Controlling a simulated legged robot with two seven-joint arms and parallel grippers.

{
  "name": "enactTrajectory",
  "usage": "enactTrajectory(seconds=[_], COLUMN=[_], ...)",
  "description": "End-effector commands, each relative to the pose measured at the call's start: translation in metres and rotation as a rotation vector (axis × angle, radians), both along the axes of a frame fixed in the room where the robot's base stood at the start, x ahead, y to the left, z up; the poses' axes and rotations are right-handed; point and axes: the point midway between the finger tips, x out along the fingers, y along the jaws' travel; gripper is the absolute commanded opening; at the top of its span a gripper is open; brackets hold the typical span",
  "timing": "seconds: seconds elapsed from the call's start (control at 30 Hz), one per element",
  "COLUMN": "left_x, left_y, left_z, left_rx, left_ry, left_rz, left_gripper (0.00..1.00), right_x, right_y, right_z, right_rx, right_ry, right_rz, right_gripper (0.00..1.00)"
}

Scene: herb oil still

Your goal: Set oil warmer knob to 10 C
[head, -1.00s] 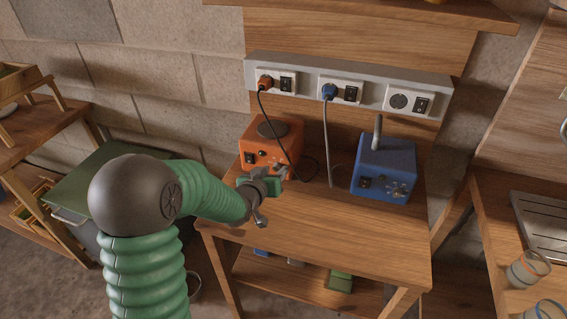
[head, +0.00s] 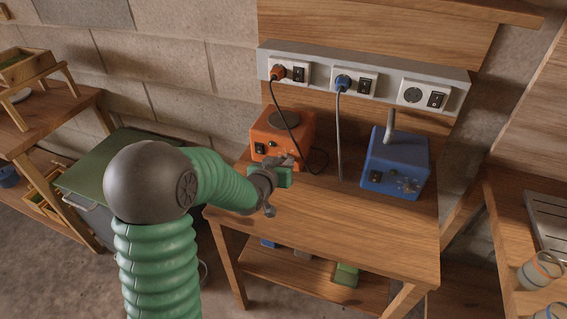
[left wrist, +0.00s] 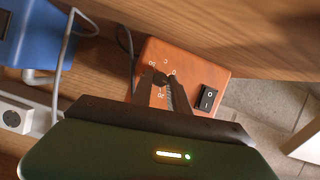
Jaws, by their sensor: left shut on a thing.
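The oil warmer is an orange box (head: 262,139) with a round dark plate on top, at the back left of the wooden table. In the left wrist view its orange front (left wrist: 205,68) shows a dial with printed numbers and a dark rocker switch. My left gripper (head: 288,162) is at this front, its fingers pointing at the box. In the left wrist view the two dark fingers (left wrist: 164,82) are shut on the small dark knob (left wrist: 160,79). The fingers hide part of the dial, and I cannot tell the setting. My right gripper is not in view.
A blue box (head: 397,160) with a rod and knob stands to the right on the table (head: 330,220). A socket strip (head: 365,78) with switches runs behind. A black cable loops beside the orange box. The table's front is clear.

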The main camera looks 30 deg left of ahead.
Motion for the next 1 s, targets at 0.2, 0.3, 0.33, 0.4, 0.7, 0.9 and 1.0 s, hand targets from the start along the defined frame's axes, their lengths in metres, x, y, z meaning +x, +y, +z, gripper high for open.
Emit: enactTrajectory(seconds=[0.2,0.3,0.33,0.4,0.7,0.9,1.0], left_x=[-0.0001,-0.0005,-0.0005,-0.0005,-0.0001,0.0004,0.002], left_y=[-0.0006,0.0001,0.0,-0.0001,-0.0002,-0.0003,-0.0006], left_z=[-0.0016,-0.0007,-0.0007,-0.0008,-0.0008,-0.0003,0.0037], left_rx=[0.103,0.104,0.104,0.104,0.104,0.103,0.104], left_ry=[0.024,0.026,0.026,0.027,0.025,0.025,0.024], left_rz=[0.001,0.003,0.003,0.003,0.002,0.001,0.001], left_gripper=[0.0,0.0,0.0,0.0,0.42,0.42,0.42], right_x=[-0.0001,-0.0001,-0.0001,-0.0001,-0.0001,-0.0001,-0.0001], right_y=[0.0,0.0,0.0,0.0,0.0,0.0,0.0], right_z=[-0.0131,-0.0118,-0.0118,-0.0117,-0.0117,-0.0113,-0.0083], right_rx=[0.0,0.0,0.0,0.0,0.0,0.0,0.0], right_ry=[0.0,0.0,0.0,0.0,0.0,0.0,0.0], right_rz=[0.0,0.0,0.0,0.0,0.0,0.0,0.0], right_gripper=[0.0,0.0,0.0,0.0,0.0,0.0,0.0])
